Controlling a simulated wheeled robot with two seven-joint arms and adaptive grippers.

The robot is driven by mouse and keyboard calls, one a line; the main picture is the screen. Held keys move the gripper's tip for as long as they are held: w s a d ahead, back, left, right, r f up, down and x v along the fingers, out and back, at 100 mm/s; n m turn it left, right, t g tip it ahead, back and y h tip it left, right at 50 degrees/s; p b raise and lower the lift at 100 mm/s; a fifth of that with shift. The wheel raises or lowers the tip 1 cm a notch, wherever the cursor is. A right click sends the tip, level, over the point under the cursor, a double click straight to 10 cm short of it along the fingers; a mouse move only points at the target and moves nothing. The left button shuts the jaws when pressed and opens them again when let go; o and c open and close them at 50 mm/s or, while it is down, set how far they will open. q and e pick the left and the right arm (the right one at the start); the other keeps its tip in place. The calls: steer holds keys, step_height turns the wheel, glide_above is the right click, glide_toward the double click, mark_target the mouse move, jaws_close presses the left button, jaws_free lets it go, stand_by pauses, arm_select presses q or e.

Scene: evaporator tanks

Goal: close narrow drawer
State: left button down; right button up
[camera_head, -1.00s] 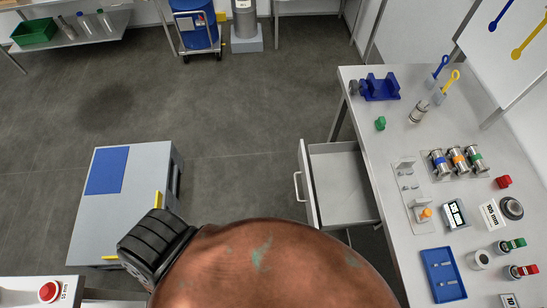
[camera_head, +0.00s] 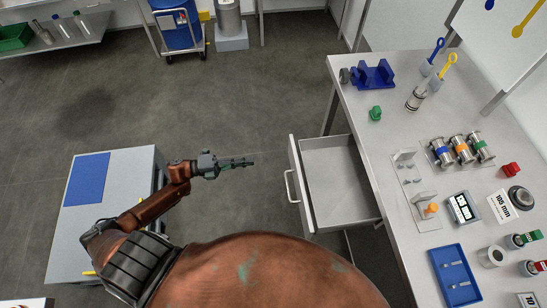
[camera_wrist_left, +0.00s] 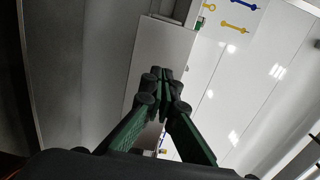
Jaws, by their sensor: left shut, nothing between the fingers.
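The narrow drawer (camera_head: 338,180) is pulled out from the left side of the workbench, and its inside looks empty. Its white front panel (camera_head: 301,187) carries a bow handle (camera_head: 289,186) that faces left. My left gripper (camera_head: 250,161) is shut and empty, to the left of the drawer front and a little above the handle in the picture, with a gap between them. In the left wrist view the dark green fingers (camera_wrist_left: 163,75) are together, in front of a pale panel (camera_wrist_left: 160,50). The right gripper is not in view.
A low grey cabinet (camera_head: 120,170) with a blue top patch stands left. Floor between cabinet and drawer is clear.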

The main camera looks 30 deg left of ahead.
mark_target(291, 156)
arm_select(q)
steer(key=x, duration=1.2)
steer(key=shift+w+d+r, duration=0.1)
steer(key=shift+w+d, duration=0.1)
steer(key=shift+d, duration=0.1)
steer(key=shift+w+d, duration=0.25)
steer(key=shift+d, duration=0.1)
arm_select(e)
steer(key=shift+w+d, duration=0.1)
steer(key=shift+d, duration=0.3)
arm_select(q)
steer(key=shift+d, duration=0.1)
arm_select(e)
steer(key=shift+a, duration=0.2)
